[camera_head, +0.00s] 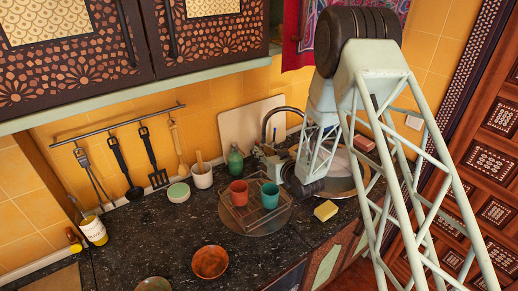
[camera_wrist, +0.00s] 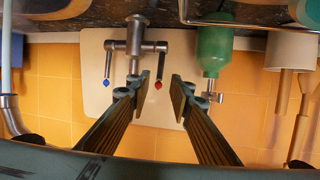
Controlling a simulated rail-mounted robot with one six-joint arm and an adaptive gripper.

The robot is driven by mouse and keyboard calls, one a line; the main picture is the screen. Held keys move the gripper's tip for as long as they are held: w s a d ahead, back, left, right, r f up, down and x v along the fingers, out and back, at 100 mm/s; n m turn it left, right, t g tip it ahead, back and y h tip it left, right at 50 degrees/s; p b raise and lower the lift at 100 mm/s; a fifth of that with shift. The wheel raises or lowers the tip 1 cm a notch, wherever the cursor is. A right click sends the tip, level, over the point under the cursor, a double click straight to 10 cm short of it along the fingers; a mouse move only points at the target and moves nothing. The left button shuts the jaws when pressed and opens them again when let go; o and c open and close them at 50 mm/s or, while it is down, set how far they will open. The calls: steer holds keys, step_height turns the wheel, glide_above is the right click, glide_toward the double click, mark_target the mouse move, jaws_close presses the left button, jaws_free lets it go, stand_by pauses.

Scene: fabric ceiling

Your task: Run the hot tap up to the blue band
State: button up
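The tap is a grey metal body (camera_wrist: 134,40) in the wrist view, with a thin lever on each side. The lever with the red dot (camera_wrist: 158,83) hangs right of the body, and the lever with the blue dot (camera_wrist: 106,82) hangs left. My gripper (camera_wrist: 160,88) is open, its two fingers on either side of the red-dotted lever in the picture; I cannot tell whether either touches it. In the head view my gripper (camera_head: 264,152) is by the dark curved spout (camera_head: 270,118), partly hiding the tap. I cannot make out a blue band.
A green bottle (camera_wrist: 215,45) stands close beside the tap. A wire rack (camera_head: 254,210) with a red cup (camera_head: 239,192) and a teal cup (camera_head: 270,195) is in front. The round sink (camera_head: 346,183) lies right, with a yellow sponge (camera_head: 326,210) near it.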

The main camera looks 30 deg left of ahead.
steer(key=shift+v, duration=2.15)
